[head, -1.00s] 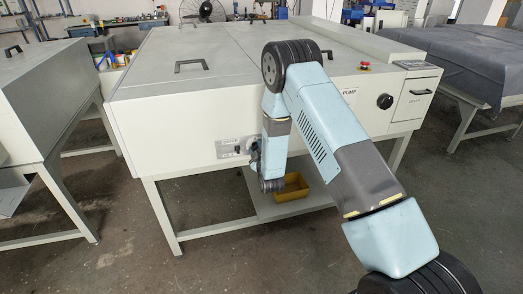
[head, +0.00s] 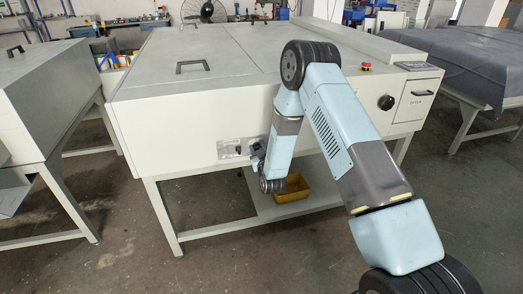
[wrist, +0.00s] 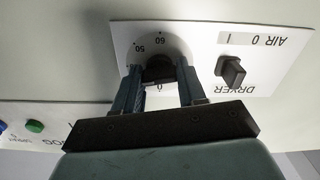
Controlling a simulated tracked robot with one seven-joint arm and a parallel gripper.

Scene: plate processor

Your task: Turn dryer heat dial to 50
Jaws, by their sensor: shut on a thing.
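The dryer heat dial (wrist: 158,72) is a black knob on a white round scale in the wrist view, which sees the panel upside down. The marks 50, 60 and a 0 show around it; the pointer's setting cannot be read. My gripper (wrist: 160,67) has one finger on each side of the knob and is shut on it. In the head view my gripper (head: 257,150) is at the front of the large machine, by the control panel (head: 232,149); the dial is hidden there.
A black AIR switch (wrist: 231,71) is beside the dial on the dryer panel. A green button (wrist: 35,126) sits farther left. A yellow bin (head: 291,188) is on the shelf below. The machine (head: 190,110) has another black knob (head: 386,102) and a red button (head: 366,66).

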